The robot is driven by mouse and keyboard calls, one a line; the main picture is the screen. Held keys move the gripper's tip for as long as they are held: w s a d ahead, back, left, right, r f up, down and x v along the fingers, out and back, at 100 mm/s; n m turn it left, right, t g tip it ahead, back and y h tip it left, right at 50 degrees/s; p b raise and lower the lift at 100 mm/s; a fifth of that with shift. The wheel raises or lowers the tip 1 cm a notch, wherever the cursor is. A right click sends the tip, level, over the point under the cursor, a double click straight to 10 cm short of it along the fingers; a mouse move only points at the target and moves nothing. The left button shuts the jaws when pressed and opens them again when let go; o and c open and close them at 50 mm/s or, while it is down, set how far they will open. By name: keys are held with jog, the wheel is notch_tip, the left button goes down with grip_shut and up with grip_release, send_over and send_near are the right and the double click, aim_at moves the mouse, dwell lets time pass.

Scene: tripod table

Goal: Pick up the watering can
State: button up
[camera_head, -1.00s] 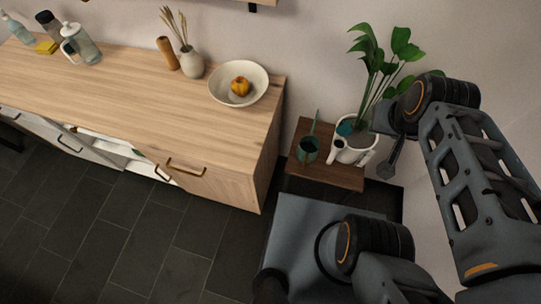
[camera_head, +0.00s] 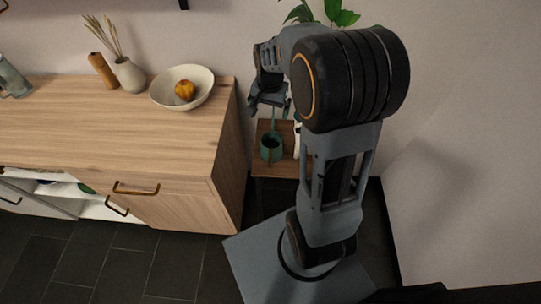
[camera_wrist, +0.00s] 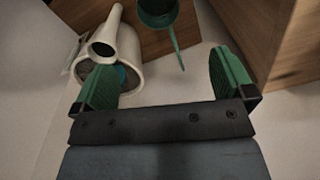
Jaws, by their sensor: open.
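A dark green can (camera_head: 271,148) with a long thin spout or handle stands on the small brown table (camera_head: 275,168). In the wrist view, the green can (camera_wrist: 156,12) is at the top, cut by the edge, its thin part pointing down the picture. A white vessel (camera_head: 297,138) with a flared, spout-like part stands beside it, mostly hidden by my arm; it shows in the wrist view (camera_wrist: 130,45) at upper left. I cannot tell for sure which is the watering can. My gripper (camera_head: 270,103) is above the table, open and empty; its green fingers (camera_wrist: 160,62) are spread.
A wooden sideboard (camera_head: 110,125) stands left of the table, its side close by. It holds a white bowl (camera_head: 182,93) with an orange fruit and a vase (camera_head: 130,77). Green plant leaves (camera_head: 340,17) show behind my arm. A pale wall is behind and to the right.

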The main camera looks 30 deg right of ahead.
notch_tip(320, 180, down, 7)
jog(key=w+d+m+b, duration=0.2)
send_over(272, 139)
jog(key=shift+g, duration=0.3)
notch_tip(272, 139, down, 6)
jog(key=shift+f, duration=0.15)
jog(key=shift+s+a+f, duration=0.1)
jog(key=shift+f, duration=3)
jog(key=shift+c, duration=0.4)
jog(key=c, duration=0.8)
jog(key=shift+r, duration=0.1)
jog(key=shift+c, duration=0.2)
